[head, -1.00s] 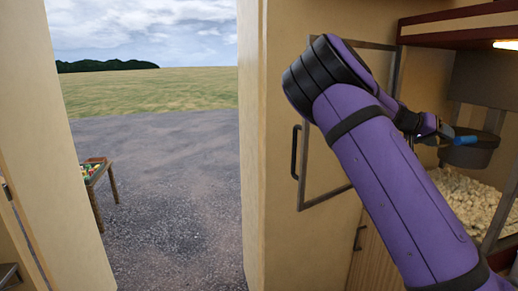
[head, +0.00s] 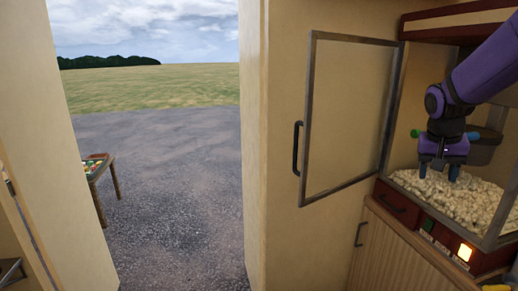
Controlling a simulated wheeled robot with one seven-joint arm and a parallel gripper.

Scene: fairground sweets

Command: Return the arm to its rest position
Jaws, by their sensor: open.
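My purple arm (head: 488,65) comes in from the right edge and bends down at a dark joint. My gripper (head: 438,172) points down with its two dark fingers apart and nothing between them. It is in front of the open popcorn machine, over the popcorn (head: 465,192) as seen from the head; how far above or in front of it I cannot tell. A dark kettle (head: 485,150) hangs in the machine, partly hidden by my arm.
The machine's framed glass door (head: 345,120) stands open to the left, with a dark handle (head: 296,148). An open doorway leads to gravel (head: 170,190) and a small table (head: 97,175).

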